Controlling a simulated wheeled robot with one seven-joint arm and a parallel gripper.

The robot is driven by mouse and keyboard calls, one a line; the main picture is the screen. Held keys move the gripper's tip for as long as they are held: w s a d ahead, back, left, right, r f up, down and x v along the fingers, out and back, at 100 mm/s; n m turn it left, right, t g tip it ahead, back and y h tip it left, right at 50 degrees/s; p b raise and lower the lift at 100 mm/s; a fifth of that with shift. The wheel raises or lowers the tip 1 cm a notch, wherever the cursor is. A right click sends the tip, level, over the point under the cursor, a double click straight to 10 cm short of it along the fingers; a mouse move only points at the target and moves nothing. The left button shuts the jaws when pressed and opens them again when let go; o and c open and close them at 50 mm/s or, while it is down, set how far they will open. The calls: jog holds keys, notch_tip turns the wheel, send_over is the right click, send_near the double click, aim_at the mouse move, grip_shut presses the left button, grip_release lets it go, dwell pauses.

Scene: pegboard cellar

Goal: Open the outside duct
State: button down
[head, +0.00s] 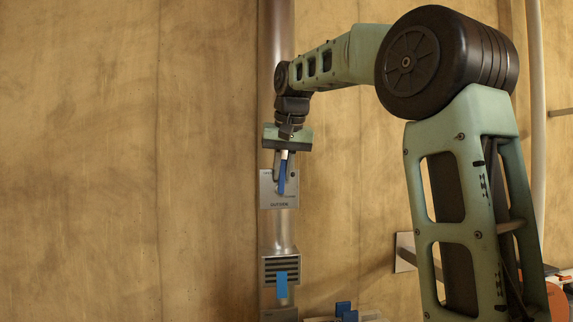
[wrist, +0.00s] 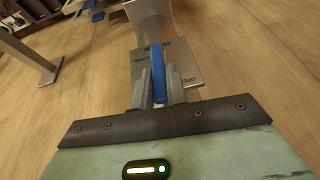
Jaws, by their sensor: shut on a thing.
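The outside duct (head: 284,232) is a shiny metal pipe running up the wall. A grey plate (head: 267,198) on it is marked OUTSIDE and carries a blue lever (head: 282,182). In the head view the lever stands nearly upright, slightly tilted. My gripper (head: 284,158) comes from above and is shut on the lever. In the wrist view the gripper fingers (wrist: 159,85) flank the blue lever (wrist: 158,68), with the plate (wrist: 188,62) behind it. The fingers hide part of the lever and plate.
Below on the duct is a louvred box (head: 268,272) with a blue tab (head: 282,285). Small blue items (head: 345,309) sit at the bottom edge. A pale pipe (head: 537,110) stands at the right. The wall left of the duct is bare.

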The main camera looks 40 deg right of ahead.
jog(key=shift+w+a+f+g+h, duration=0.1)
jog(key=shift+a+g+h, duration=0.1)
jog(key=shift+g+h, duration=0.15)
dwell(0.3)
jog(key=c, duration=1.4)
grip_release()
jog(key=shift+r, duration=0.2)
jog(key=v, duration=1.7)
jog(key=shift+a, duration=0.15)
